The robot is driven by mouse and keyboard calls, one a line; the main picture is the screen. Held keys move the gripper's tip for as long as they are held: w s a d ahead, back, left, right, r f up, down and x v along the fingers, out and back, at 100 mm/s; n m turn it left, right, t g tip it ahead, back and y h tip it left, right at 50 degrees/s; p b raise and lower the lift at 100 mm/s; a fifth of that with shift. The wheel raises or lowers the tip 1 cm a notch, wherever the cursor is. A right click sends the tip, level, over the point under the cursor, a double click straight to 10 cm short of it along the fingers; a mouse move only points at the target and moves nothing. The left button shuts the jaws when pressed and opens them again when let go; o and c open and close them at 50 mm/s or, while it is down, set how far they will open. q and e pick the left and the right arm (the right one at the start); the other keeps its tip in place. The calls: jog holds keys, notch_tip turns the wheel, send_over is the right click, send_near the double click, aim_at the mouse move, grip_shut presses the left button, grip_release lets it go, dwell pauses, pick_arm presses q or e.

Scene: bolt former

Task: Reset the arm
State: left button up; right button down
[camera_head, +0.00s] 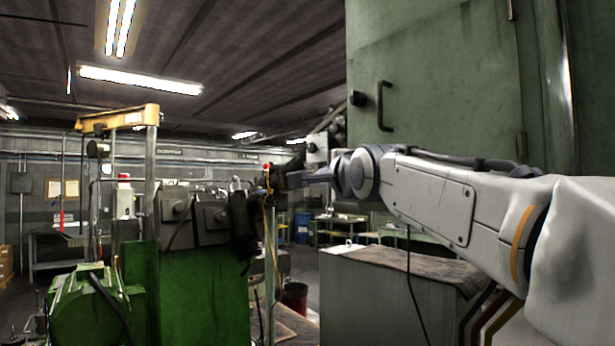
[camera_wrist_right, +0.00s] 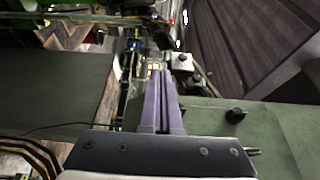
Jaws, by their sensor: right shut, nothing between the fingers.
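My right arm comes in from the right in the head view and reaches across the middle. Its gripper (camera_head: 300,178) points left, in front of the green machinery. In the right wrist view the two long fingers of my right gripper (camera_wrist_right: 163,90) lie side by side, shut, with nothing held between them. My left gripper does not show in either view.
A tall green cabinet (camera_head: 440,75) with a black handle stands behind my right arm. A grey box (camera_head: 362,290) with a worn top is below the arm. Green machinery (camera_head: 200,295) fills the left. A thin upright post (camera_head: 271,260) stands close to the gripper.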

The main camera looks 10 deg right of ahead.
jog(key=shift+s+a, duration=0.2)
jog(key=shift+a, duration=0.1)
jog(key=s+a+f+n+g+y+b, duration=0.1)
jog(key=s+a+f+n+g+b, duration=0.25)
jog(key=f, duration=0.85)
jog(key=s+a+f+n+g+b, duration=0.25)
jog(key=s+a+f+n, duration=0.2)
jog(key=f, duration=0.85)
jog(key=s+a+f+n+g+y+b, duration=0.1)
jog(key=s+a+f+n+g+b, duration=0.2)
jog(key=f, duration=0.9)
jog(key=s+f+n+g+h+b, duration=0.1)
jog(key=s+f+n+g, duration=0.3)
jog(key=s+f, duration=0.8)
jog(key=s+d+f+n+g+h+b, duration=0.1)
jog(key=s+f+n+g+b, duration=0.3)
jog(key=s+f+n, duration=0.5)
notch_tip(320, 180, down, 5)
jog(key=s+g, duration=0.1)
jog(key=s, duration=0.2)
jog(key=shift+d+n, duration=0.3)
jog(key=c, duration=1.5)
grip_release()
jog(key=shift+w+r, duration=0.1)
jog(key=shift+c, duration=0.2)
